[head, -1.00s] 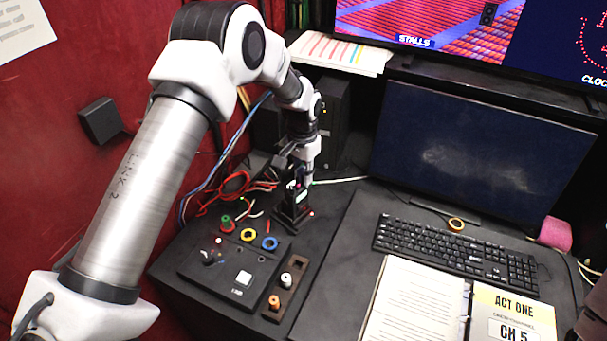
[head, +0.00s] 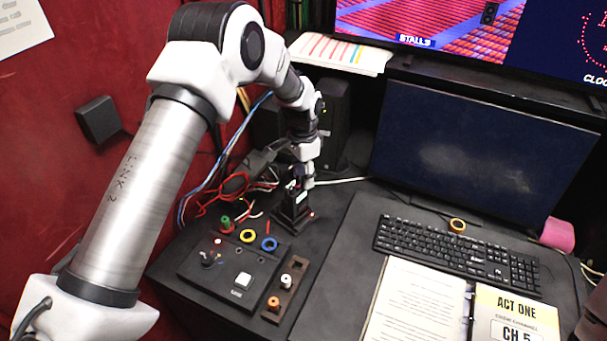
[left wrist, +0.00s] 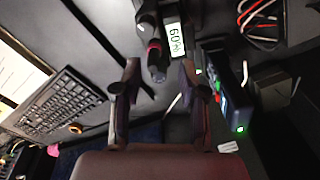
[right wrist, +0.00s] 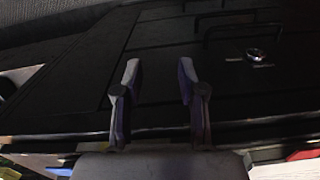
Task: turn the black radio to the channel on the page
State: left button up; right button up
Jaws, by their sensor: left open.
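The black radio (head: 291,207) stands upright at the back of the dark desk, partly hidden by my left gripper (head: 304,181) just above it. In the left wrist view, my left gripper (left wrist: 158,92) is open, and a dark knob (left wrist: 157,60) on the radio's top shows between and just beyond its fingertips. A pale lit display (left wrist: 173,40) sits beside it; I cannot read it surely. The page (head: 515,316) in the binder reads "ACT ONE" and "CH 5". My right gripper (right wrist: 157,80) is open and empty in the right wrist view.
A black button panel (head: 228,270) and a brown strip with pegs (head: 286,290) lie in front of the radio. Coloured rings and red cables (head: 235,183) are close by. A keyboard (head: 455,255) and a monitor (head: 470,150) are to the right.

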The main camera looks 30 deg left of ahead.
pick_arm(q)
jog(key=r+n+p, duration=0.2)
jog(key=r, duration=0.2)
jog(key=r+n+p, duration=0.2)
jog(key=r+p, duration=0.1)
jog(key=r, duration=0.1)
jog(key=shift+d+r, duration=0.2)
jog(key=shift+r, duration=0.15)
jog(key=shift+n, duration=0.3)
notch_tip(320, 180, down, 9)
jog(key=b, duration=0.4)
jog(key=shift+a+r, duration=0.1)
jog(key=shift+w, duration=0.1)
jog(key=shift+r, duration=0.1)
grip_shut()
